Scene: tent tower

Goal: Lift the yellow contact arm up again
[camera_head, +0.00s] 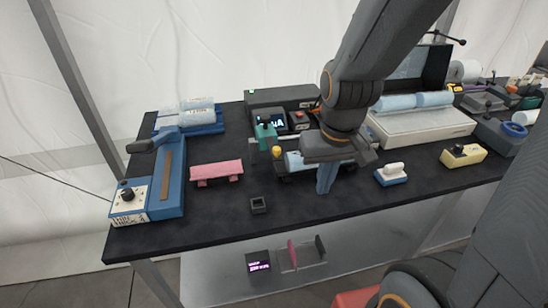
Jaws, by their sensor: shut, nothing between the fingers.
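A small yellow knob (277,153), which looks like part of the yellow contact arm, shows just left of my gripper, beside a teal upright part (264,134). The rest of the contact arm is hidden or too small to make out, and I cannot tell whether it is raised or lowered. My gripper (326,189) points down in front of a low dark device holding a pale blue roll (294,161). Its blue fingers are shut and empty, to the right of the yellow knob. My wrist covers part of the device.
All this stands on a black table (220,211). A blue-and-white block (391,175) and yellow box (463,155) are to the right. A meter (270,119) stands behind. The front strip is mostly clear.

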